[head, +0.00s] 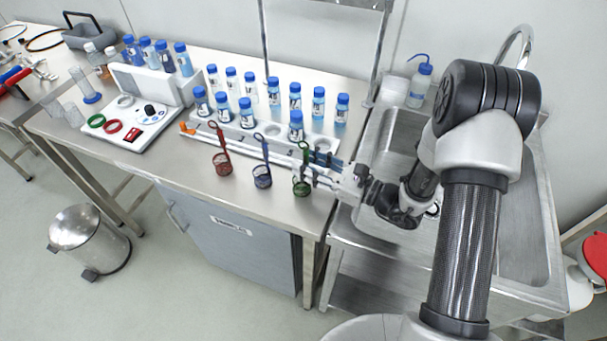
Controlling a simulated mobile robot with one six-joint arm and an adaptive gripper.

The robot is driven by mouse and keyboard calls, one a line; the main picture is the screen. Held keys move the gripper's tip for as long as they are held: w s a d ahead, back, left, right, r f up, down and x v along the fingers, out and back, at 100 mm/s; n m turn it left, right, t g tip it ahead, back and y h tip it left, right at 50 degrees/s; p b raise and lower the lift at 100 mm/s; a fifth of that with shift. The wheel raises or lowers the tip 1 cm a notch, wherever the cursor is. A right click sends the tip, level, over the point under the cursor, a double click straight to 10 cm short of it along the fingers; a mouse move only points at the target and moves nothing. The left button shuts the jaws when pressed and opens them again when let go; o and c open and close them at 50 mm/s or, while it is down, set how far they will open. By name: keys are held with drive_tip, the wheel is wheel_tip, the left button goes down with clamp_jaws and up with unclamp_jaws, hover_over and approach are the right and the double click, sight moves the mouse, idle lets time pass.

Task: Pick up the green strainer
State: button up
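The green strainer (302,186) is a small wire basket with an upright looped handle, at the right end of a row of three strainers near the front edge of the steel table. My gripper (314,167) reaches in from the right, its fingers pointing left beside the green strainer's handle. The two dark fingers look apart, one farther back and one nearer the front. Whether they touch the handle is too small to tell. The blue strainer (262,178) and the red strainer (222,163) stand to the left.
A white rack (240,136) with several blue-capped bottles stands close behind the strainers. A steel sink (525,225) is to the right, with a wash bottle (420,85) behind. A white device (140,122) stands at left. A bin (90,240) is on the floor.

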drive_tip(key=shift+w+a, duration=0.25)
drive_tip(key=shift+a, duration=0.15)
drive_tip(key=shift+r, duration=0.1)
clamp_jaws()
